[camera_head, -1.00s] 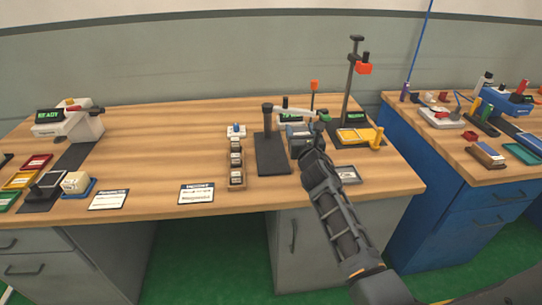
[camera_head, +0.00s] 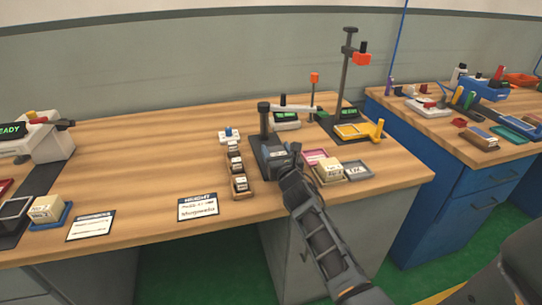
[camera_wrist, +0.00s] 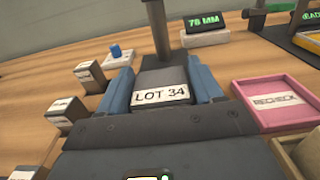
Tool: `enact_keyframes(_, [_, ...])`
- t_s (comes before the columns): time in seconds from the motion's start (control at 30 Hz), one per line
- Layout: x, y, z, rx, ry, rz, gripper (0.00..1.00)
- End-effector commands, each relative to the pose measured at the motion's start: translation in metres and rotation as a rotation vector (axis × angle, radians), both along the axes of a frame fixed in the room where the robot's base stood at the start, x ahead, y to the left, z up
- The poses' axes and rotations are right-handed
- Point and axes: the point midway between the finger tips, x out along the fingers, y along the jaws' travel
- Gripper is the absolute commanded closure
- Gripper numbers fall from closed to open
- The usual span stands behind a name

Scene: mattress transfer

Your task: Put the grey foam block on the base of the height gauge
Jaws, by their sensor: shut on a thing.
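My gripper (camera_head: 277,158) is shut on the grey foam block (camera_wrist: 160,88), which carries a "LOT 34" label in the wrist view. Blue fingers (camera_wrist: 205,85) press on its left and right sides. The height gauge has a dark base (camera_head: 258,145) and an upright post (camera_head: 264,120); its post (camera_wrist: 158,25) stands just beyond the block in the wrist view. Its display (camera_wrist: 205,30) reads 76 MM. The gripper and block are over the front part of the base. Whether the block touches the base is hidden.
A pink "RECHECK" tray (camera_wrist: 272,103) lies close right of the gripper, with a cream block (camera_head: 329,171) and grey tray (camera_head: 356,169) beside it. A tall stand (camera_head: 345,75) is behind right.

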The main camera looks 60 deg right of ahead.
Motion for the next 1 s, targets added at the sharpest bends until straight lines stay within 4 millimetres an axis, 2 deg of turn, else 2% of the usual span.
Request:
enact_keyframes(0.4, [-0.0013,0.0004,-0.0066,-0.001,0.0,0.001,0.64])
enact_keyframes(0.43, [-0.0013,0.0003,-0.005,-0.001,0.0,0.001,0.32])
enact_keyframes(0.6, [-0.0014,0.0003,-0.0049,-0.001,0.0,0.0,0.16])
enact_keyframes(0.7, [-0.0014,0.0003,-0.0049,-0.001,-0.001,0.0,0.09])
enact_keyframes(1.0, [-0.0016,0.0001,0.0002,0.0,-0.001,0.0,0.09])
